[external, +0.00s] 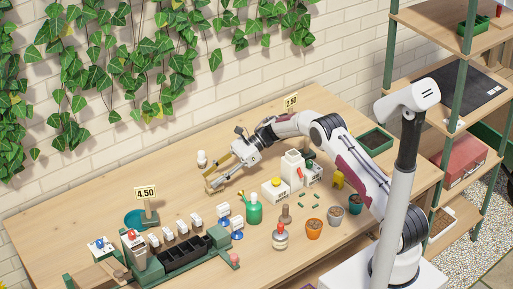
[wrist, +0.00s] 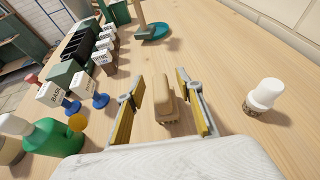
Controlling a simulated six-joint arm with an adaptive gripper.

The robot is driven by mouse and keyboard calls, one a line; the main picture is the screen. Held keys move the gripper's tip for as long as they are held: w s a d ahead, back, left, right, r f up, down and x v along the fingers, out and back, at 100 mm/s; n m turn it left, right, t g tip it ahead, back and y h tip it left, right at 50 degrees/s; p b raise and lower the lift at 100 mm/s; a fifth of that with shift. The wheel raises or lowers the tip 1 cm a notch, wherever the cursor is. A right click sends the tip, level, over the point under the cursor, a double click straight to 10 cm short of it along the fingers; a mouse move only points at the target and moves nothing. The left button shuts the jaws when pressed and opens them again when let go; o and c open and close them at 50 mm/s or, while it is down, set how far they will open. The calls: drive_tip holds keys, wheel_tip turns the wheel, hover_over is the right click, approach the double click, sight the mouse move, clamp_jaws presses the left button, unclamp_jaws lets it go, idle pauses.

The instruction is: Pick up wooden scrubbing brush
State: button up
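The wooden scrubbing brush (wrist: 164,98) lies on the table between the fingers of my gripper in the wrist view. It has a tan wooden back and bristles show at its near end. My gripper (wrist: 165,103) is open, with a yellow-padded finger on each side of the brush and a gap to both. In the external view my gripper (external: 212,180) is low over the table's back part, where the brush is too small to make out clearly.
A white-capped bottle (wrist: 266,94) stands right of my gripper. A green bottle (wrist: 50,138) and labelled white blocks (wrist: 102,62) are to the left. Bare wood surrounds the brush.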

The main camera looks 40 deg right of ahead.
sight(214, 175)
drive_tip(key=shift+c, duration=0.3)
clamp_jaws()
drive_tip(key=shift+r, duration=0.15)
drive_tip(key=shift+r, duration=4.9)
